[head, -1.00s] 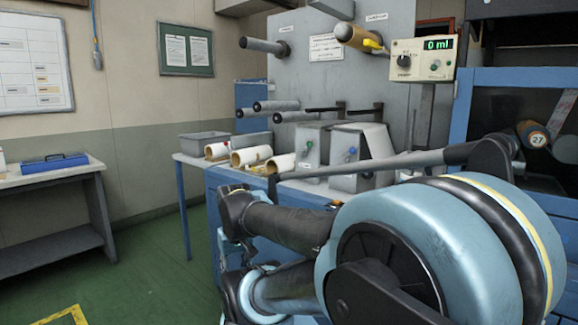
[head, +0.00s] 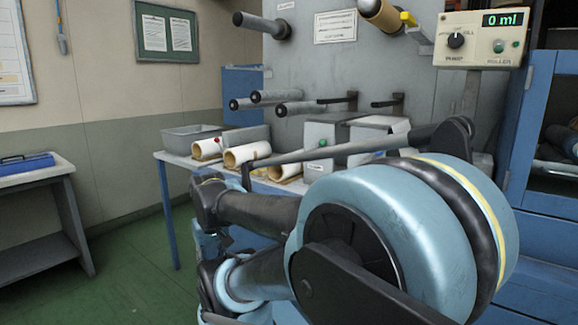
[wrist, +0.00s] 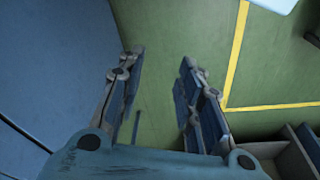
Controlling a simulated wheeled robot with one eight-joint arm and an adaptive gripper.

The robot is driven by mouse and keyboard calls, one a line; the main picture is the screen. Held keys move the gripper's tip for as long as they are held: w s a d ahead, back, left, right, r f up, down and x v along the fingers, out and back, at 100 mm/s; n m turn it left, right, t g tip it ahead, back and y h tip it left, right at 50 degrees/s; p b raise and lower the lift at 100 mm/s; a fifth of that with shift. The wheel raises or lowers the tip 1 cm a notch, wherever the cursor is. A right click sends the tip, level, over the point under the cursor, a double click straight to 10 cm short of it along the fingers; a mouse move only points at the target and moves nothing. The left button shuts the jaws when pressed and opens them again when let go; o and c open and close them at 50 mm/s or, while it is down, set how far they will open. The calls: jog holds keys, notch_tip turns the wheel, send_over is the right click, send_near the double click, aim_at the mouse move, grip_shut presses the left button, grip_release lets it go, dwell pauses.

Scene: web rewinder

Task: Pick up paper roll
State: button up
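Several paper rolls with brown cores lie on the blue-legged bench (head: 166,158) in the head view. The left roll (head: 207,149) and the middle roll (head: 247,155) show their open ends. A third roll (head: 284,171) is partly hidden behind my arm. In the wrist view my gripper (wrist: 162,55) has its two fingers apart, with only green floor between them. No roll shows in the wrist view. In the head view the gripper's fingers cannot be made out.
A grey bin (head: 190,138) stands at the bench's left end. Metal boxes (head: 322,145) stand right of the rolls, below protruding spindles (head: 276,97). A control box (head: 485,40) reads 0 ml. A side table (head: 38,185) with a blue case stands left. Green floor (head: 130,275) is clear between.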

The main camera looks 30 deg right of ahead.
jog(key=o, duration=0.4)
jog(key=shift+s+r, duration=0.1)
jog(key=shift+r, duration=0.05)
jog(key=o, duration=1.2)
jog(key=w+d+r+m+h, duration=0.1)
jog(key=w+d+r, duration=0.2)
jog(key=r, duration=0.1)
jog(key=shift+w+m, duration=0.25)
jog(key=shift+m, duration=0.15)
jog(key=w+d+r+m+h, duration=0.2)
jog(key=w+d+r+m, duration=0.2)
jog(key=w+d+r, duration=0.3)
jog(key=w+d+r+m+h, duration=0.3)
jog(key=w+d+r, duration=0.5)
jog(key=d, duration=0.6)
jog(key=w+d+r+m+t+h, duration=0.1)
jog(key=w+d+r+m, duration=0.4)
jog(key=d, duration=0.6)
jog(key=shift+w+d+r+h, duration=0.15)
jog(key=shift+w+r+h, duration=0.55)
jog(key=shift+w+r, duration=0.5)
jog(key=x, duration=1.1)
jog(key=shift+w+d+f, duration=0.15)
jog(key=shift+w+x, duration=0.15)
jog(key=shift+x, duration=1.15)
jog(key=shift+w+x, duration=0.1)
jog(key=shift+x, duration=1.2)
